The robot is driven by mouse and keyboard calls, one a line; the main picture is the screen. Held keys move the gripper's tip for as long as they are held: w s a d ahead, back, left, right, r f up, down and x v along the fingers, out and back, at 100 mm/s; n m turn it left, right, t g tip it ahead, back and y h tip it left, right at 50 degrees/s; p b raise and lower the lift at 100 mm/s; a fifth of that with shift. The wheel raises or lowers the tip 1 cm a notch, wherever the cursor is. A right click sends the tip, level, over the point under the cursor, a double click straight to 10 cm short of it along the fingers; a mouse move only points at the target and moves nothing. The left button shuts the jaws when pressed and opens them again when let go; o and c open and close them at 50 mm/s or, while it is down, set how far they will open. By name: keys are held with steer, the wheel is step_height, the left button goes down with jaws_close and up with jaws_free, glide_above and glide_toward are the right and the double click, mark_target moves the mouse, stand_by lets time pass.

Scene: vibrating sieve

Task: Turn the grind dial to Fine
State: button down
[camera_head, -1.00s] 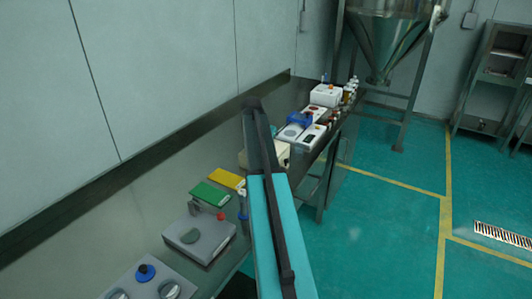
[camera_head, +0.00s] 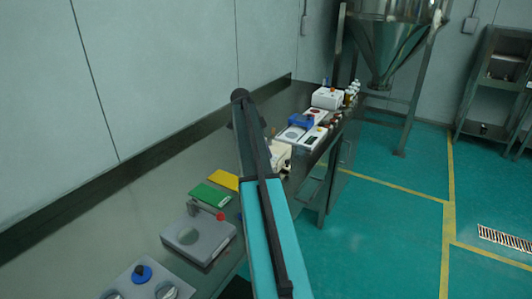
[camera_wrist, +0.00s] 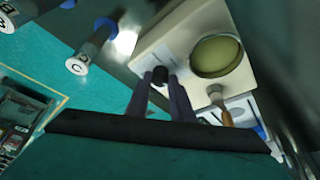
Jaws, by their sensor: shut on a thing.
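A cream-coloured machine (camera_wrist: 175,40) shows in the wrist view, with a round yellow-green dish or window (camera_wrist: 216,56) on its top. A small black dial (camera_wrist: 160,75) sits near its edge. My gripper (camera_wrist: 160,82) has its two dark fingers on either side of the dial and is shut on it. The dial's pointer and any Fine mark are too small or hidden to read. In the head view the cream machine (camera_head: 281,155) is partly hidden behind my arm, and my gripper cannot be made out there.
In the wrist view, a wooden-handled tool (camera_wrist: 222,105) lies beside the machine, and a cylinder marked C (camera_wrist: 80,64) stands at left. In the head view, a grey device (camera_head: 205,245), green pad (camera_head: 210,196) and yellow pad (camera_head: 224,181) lie nearer on the bench.

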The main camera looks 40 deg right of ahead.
steer(key=shift+m, duration=0.5)
steer(key=shift+s, duration=0.1)
steer(key=c, duration=1.6)
jaws_free()
steer(key=shift+o, duration=0.2)
steer(key=shift+b+v, duration=0.4)
steer(key=shift+v, duration=0.6)
steer(key=b+v, duration=0.2)
steer(key=v, duration=0.9)
steer(key=shift+w+r, duration=0.3)
steer(key=shift+r, duration=0.05)
steer(key=shift+s+f, duration=0.1)
